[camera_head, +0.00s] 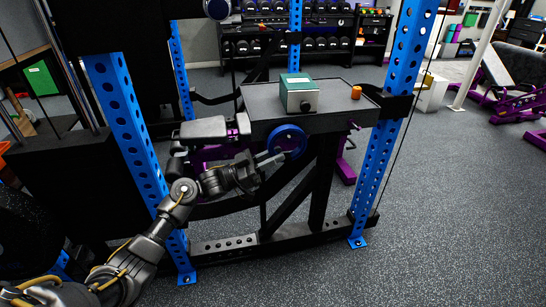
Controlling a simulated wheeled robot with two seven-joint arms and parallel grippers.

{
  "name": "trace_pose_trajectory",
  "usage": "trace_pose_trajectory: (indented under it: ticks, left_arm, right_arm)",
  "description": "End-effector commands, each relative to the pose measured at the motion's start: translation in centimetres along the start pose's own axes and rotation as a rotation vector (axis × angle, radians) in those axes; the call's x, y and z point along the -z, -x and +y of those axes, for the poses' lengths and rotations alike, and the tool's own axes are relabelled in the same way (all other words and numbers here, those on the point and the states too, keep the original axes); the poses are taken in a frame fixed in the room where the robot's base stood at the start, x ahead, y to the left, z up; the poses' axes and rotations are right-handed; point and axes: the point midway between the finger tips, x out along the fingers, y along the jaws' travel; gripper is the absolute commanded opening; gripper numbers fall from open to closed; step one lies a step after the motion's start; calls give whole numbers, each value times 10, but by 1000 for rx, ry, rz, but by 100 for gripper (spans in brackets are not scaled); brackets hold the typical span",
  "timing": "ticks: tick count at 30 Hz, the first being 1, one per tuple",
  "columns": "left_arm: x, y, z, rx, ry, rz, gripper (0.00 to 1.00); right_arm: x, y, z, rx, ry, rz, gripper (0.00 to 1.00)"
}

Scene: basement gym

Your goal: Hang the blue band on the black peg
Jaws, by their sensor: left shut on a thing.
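The blue band (299,149) is a ring held in front of the dark table's front side, left of its middle. My left gripper (270,158) reaches in from the lower left and is shut on the band's left side. The ring looks upright and faces me. I cannot clearly make out the black peg against the dark table front; whether the band is around it or only in front of it, I cannot tell. My right gripper is not in view.
A dark tabletop (262,110) carries a green box (298,92) and a small orange cylinder (356,92). Blue perforated posts (128,130) stand left and right (388,125) of it. Open floor lies at right.

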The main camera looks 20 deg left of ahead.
Motion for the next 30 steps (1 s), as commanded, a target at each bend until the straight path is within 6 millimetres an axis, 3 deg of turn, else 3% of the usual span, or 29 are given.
trace_pose_trajectory:
  ticks: [13,14,19,30]
  left_arm:
    - [1,0,0,0,-1,1,0]
    - [1,0,0,0,-1,1,23]
    - [0,0,0,0,0,1,45]
    - [0,6,0,1,0,-1,47]
  right_arm:
    - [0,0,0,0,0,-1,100]
    - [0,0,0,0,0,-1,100]
    - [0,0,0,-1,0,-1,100]
    - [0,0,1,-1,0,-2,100]
